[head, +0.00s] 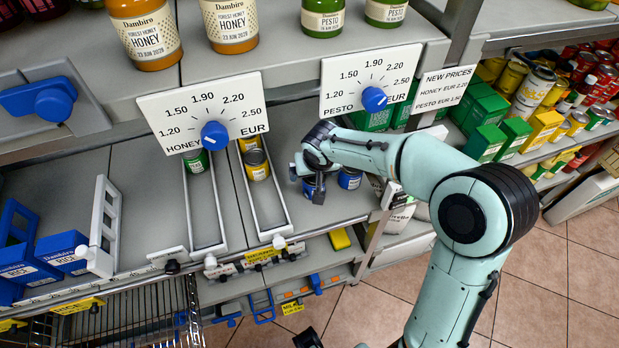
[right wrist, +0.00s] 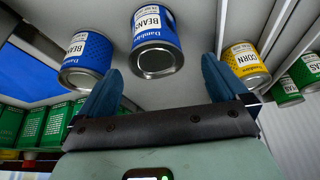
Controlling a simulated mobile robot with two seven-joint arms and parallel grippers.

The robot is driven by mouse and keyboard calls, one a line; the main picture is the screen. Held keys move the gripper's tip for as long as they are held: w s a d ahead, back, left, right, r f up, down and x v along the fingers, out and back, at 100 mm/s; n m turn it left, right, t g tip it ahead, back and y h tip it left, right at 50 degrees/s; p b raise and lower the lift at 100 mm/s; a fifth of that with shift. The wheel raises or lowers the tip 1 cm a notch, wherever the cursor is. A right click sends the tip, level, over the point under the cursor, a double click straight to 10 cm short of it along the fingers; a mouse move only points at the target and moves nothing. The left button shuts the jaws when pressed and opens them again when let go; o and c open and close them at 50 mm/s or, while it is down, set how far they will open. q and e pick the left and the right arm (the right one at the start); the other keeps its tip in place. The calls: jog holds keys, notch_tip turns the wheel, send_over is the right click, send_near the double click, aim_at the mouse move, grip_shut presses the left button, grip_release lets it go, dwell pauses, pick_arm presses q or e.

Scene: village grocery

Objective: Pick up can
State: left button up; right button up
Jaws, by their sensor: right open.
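Two blue beans cans stand on the shelf in the right wrist view. One beans can (right wrist: 157,42) is ahead of the gap between my fingers, and the other beans can (right wrist: 86,58) is beside it, left of the left finger. In the head view, one blue can (head: 349,179) shows right of my right gripper (head: 314,188) and another is mostly hidden by it. My right gripper, also in the right wrist view (right wrist: 162,68), is open and empty. Yellow corn cans (head: 257,166) stand in a lane to the left.
A green can (head: 196,161) stands in another lane. Low lane dividers (head: 220,205) separate the cans. Honey jars (head: 145,35) stand on the upper shelf.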

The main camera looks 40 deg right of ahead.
jog(key=shift+d+f, duration=0.1)
jog(key=shift+f, duration=0.5)
jog(key=x, duration=0.4)
jog(key=shift+d+f, duration=0.1)
jog(key=shift+f, duration=0.35)
jog(key=c, duration=1.2)
